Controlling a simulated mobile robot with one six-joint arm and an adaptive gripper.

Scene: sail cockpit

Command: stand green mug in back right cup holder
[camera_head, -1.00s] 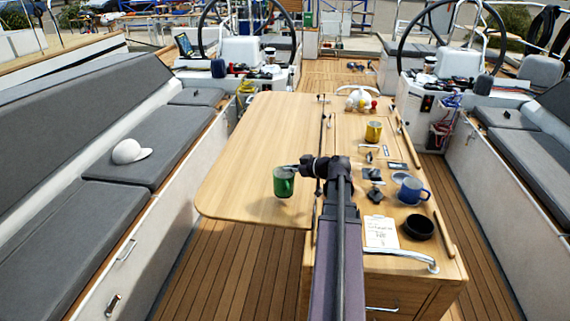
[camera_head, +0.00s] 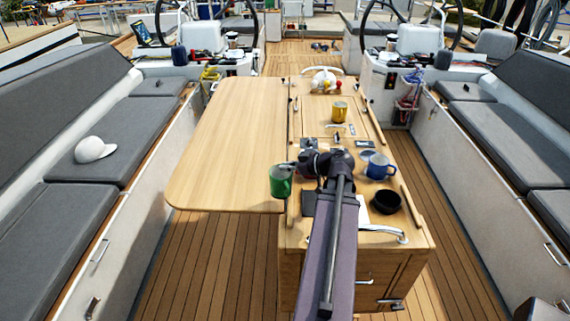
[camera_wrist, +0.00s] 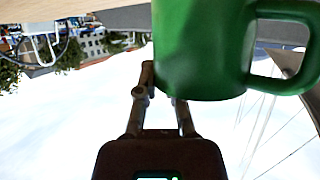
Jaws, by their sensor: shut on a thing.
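The green mug (camera_head: 281,181) hangs upright at the end of my arm, over the front right part of the table's left leaf. My gripper (camera_head: 290,168) is shut on it. In the wrist view the green mug (camera_wrist: 200,50) fills the top middle, with its handle to the right. The fingers of my gripper (camera_wrist: 160,85) meet its side, and the contact is partly hidden. Small dark square fittings (camera_head: 309,143) sit on the table's middle section. I cannot tell which thing is the back right cup holder; my arm hides part of this area.
A blue mug (camera_head: 377,166) and a black bowl (camera_head: 387,202) stand right of my arm. A yellow mug (camera_head: 339,112) stands farther back. The wooden table leaf (camera_head: 225,140) is clear. Benches flank both sides.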

